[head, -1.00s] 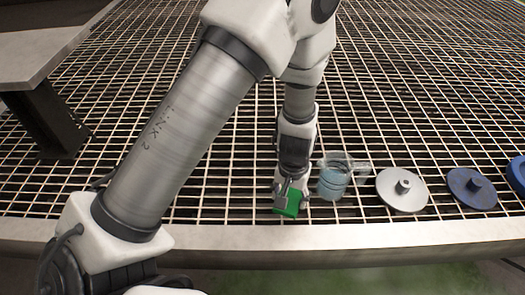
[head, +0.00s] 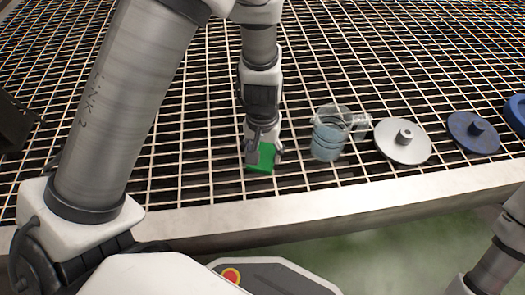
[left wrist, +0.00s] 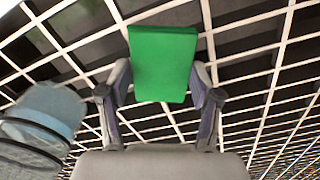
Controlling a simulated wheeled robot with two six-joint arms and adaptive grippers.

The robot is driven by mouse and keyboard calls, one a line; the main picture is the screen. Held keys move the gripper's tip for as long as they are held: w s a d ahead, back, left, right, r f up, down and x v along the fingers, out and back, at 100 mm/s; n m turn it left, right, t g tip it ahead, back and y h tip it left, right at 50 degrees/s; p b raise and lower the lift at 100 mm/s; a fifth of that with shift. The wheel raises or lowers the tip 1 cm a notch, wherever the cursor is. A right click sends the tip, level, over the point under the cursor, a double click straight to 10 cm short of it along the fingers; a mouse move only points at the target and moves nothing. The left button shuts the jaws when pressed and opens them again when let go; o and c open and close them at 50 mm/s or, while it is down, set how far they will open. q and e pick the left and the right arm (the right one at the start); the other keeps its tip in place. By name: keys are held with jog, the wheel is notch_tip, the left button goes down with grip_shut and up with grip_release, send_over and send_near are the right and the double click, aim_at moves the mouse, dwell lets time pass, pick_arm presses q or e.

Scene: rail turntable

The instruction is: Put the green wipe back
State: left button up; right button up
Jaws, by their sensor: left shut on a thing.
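The green wipe (head: 262,158) is a flat green block between the fingers of my left gripper (head: 264,150), low over the metal grating. In the left wrist view the green wipe (left wrist: 163,62) fills the space between both fingers of the left gripper (left wrist: 162,88), and the fingers press on its sides. The gripper is shut on it. I cannot tell whether the wipe touches the grating. My right gripper is not in view; part of my right arm shows at the lower right.
A clear jug (head: 328,140) with bluish liquid stands just right of the left gripper; it also shows in the left wrist view (left wrist: 40,125). Farther right lie a grey disc (head: 392,148) and a blue disc (head: 470,138) with knobs. The grating (head: 190,165) left of the gripper is clear.

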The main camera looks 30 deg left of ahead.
aim_at(263, 155)
pick_arm(q)
jog(key=o, duration=1)
jog(key=shift+f, duration=0.1)
notch_tip(263, 155, up, 12)
jog(key=p, duration=0.8)
jog(key=shift+r, duration=0.2)
